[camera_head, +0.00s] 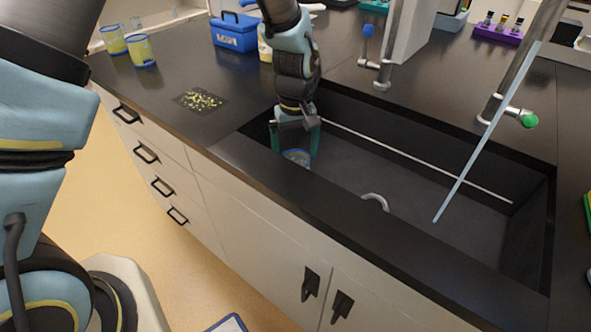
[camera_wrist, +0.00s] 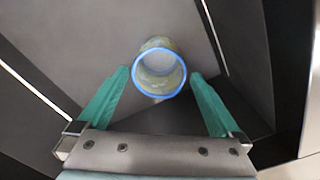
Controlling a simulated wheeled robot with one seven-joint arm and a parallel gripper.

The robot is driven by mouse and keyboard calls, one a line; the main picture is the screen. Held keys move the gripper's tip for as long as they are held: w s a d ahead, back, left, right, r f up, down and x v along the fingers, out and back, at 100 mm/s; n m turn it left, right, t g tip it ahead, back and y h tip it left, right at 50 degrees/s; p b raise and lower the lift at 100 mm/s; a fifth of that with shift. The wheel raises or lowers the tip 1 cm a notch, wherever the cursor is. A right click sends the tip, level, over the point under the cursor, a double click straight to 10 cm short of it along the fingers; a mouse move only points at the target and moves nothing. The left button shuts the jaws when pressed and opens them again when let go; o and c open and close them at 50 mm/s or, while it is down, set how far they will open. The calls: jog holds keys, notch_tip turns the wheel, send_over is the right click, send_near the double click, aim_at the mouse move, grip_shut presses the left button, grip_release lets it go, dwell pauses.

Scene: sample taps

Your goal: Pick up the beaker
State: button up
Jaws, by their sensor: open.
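The beaker (camera_wrist: 158,72) is a clear cylinder with a blue rim, seen from above in the wrist view. It is in the dark sink (camera_head: 420,205). In the head view only part of the beaker (camera_head: 296,157) shows, below my gripper (camera_head: 297,148). My gripper reaches down into the left end of the sink with its green fingers apart. In the wrist view the beaker lies between and just beyond the fingertips of my gripper (camera_wrist: 160,78). I see no finger closed on it. Its base is mostly hidden.
The sink walls and front counter edge (camera_head: 330,220) are close to my gripper. A light-blue rod (camera_head: 485,135) slants into the sink's right part. Two yellow-banded beakers (camera_head: 140,50), a blue box (camera_head: 235,32) and a speckled mat (camera_head: 201,101) are on the left counter. A purple rack (camera_head: 497,35) stands behind.

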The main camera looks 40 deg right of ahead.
aim_at(296, 160)
jog(key=shift+d+f+p, duration=0.1)
jog(key=shift+f+p, duration=0.2)
jog(key=shift+f, duration=1.25)
jog(key=c, duration=1.2)
